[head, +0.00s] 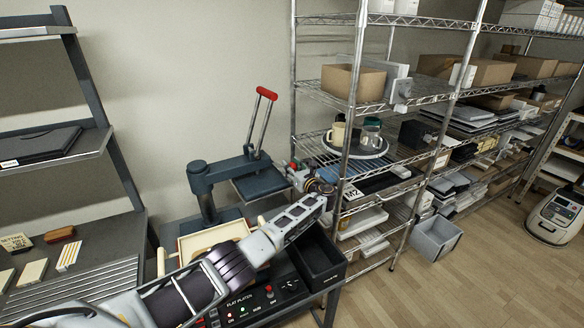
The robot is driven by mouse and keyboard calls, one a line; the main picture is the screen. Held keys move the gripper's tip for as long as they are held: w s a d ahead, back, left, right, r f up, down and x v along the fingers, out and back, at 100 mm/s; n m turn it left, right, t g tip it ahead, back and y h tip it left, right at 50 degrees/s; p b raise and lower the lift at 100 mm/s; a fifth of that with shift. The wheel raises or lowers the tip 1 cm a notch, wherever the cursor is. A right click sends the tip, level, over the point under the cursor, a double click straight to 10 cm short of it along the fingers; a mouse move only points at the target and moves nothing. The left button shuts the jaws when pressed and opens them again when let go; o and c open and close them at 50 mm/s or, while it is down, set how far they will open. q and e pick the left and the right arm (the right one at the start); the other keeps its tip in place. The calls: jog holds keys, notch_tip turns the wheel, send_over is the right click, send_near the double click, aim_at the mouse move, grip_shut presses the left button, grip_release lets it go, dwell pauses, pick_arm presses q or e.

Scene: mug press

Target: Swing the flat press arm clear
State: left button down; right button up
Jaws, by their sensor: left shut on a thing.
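The flat press (208,205) stands on a dark bench, with a dark post at its left. Its blue-grey press arm (228,171) reaches right from the post and carries a flat dark upper plate (256,187). A red-topped lever (266,92) rises above the arm, tilted. The plate sits up and behind a cream lower bed (208,238). My left gripper (297,175) is at the right end of the press arm and shut on it; its fingertips are small and partly hidden. My right gripper is not in view.
A black open bin (318,258) and a control panel (245,308) are at the bench front. A wire rack (352,120) stands close right, holding a beige mug (338,133) on a round tray (357,151). A grey shelf unit (100,145) is at left.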

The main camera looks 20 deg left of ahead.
pick_arm(q)
jog(key=c, duration=1.3)
grip_release()
jog(key=shift+w+r, duration=0.2)
jog(key=shift+r, duration=0.15)
jog(key=o, duration=0.4)
jog(key=shift+w+a+f, duration=0.1)
jog(key=shift+w+f, duration=0.25)
jog(key=shift+f, duration=0.1)
jog(key=shift+c, duration=0.2)
jog(key=shift+s+r, duration=0.15)
jog(key=shift+s, duration=0.15)
jog(key=shift+s, duration=0.1)
jog(key=shift+s+d, duration=0.25)
jog(key=shift+d, duration=0.3)
jog(key=v, duration=1)
jog(key=shift+s+d, duration=0.15)
jog(key=shift+d, duration=0.1)
